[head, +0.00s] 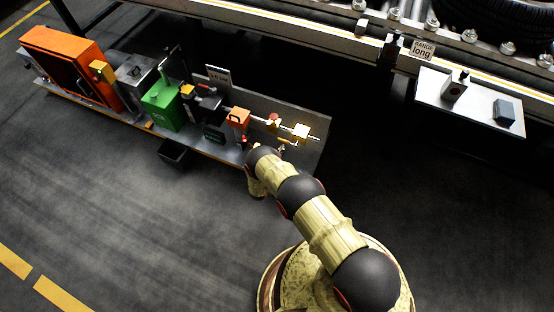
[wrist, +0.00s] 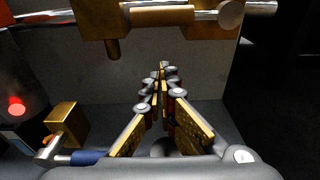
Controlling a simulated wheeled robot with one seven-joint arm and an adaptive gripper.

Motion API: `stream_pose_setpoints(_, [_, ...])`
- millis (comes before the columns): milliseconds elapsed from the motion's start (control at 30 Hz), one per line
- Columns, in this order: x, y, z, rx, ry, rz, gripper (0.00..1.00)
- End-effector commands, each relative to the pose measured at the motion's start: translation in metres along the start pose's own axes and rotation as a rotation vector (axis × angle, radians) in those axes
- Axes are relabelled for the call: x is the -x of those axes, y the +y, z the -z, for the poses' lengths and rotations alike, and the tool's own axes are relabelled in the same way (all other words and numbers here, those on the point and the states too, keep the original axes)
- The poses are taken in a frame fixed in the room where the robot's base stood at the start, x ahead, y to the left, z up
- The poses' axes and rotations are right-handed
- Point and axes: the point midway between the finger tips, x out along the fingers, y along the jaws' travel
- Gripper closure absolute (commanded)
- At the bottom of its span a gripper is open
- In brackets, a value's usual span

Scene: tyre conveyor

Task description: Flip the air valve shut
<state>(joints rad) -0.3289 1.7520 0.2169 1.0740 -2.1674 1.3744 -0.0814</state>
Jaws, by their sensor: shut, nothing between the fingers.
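A silver air pipe with brass fittings (wrist: 165,15) crosses the top of the wrist view. A short brass stub hangs down from it at the left. A separate brass block (wrist: 66,122) at the lower left has a silver stem and a blue sleeve beside it; I cannot tell for sure which of these is the air valve's lever. My gripper (wrist: 161,70) is shut and empty, its tips below the pipe and apart from it in the picture. In the head view the pipe's brass fittings (head: 301,131) show at the bench's right end, just beyond my arm's wrist. The gripper itself is hard to make out there.
A long grey bench carries an orange cabinet (head: 68,66), a green box (head: 161,106), an orange unit (head: 237,118) and several small devices. A red light (wrist: 17,108) glows close left in the wrist view. A conveyor with a tyre (head: 490,18) runs behind. The floor at left is clear.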

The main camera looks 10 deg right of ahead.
Motion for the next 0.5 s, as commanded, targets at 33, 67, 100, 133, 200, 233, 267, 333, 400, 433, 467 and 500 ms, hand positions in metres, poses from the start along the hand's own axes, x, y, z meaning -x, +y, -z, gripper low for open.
stream_pose_setpoints(33, [0.005,0.004,-0.01,0.002,0.0,-0.005,1.0])
stream_pose_setpoints(67, [0.006,0.003,-0.013,0.002,0.0,-0.005,1.0])
stream_pose_setpoints(100, [0.008,0.003,-0.018,0.001,-0.001,-0.004,1.0])
stream_pose_setpoints(133, [0.009,0.003,-0.021,0.001,-0.001,-0.004,1.0])
stream_pose_setpoints(200, [0.011,0.003,-0.026,0.001,-0.001,-0.004,1.0])
stream_pose_setpoints(233, [0.012,0.003,-0.028,0.002,0.0,-0.004,1.0])
stream_pose_setpoints(267, [0.013,0.002,-0.03,0.002,0.0,-0.003,1.0])
stream_pose_setpoints(333, [0.014,0.002,-0.033,0.002,0.0,-0.003,1.0])
stream_pose_setpoints(400, [0.015,0.002,-0.035,0.002,0.0,-0.003,1.0])
stream_pose_setpoints(433, [0.015,0.002,-0.035,0.002,0.0,-0.003,1.0])
stream_pose_setpoints(467, [0.015,0.002,-0.035,0.002,0.0,-0.003,1.0])
stream_pose_setpoints(500, [0.015,0.002,-0.035,0.001,0.0,-0.003,1.0])
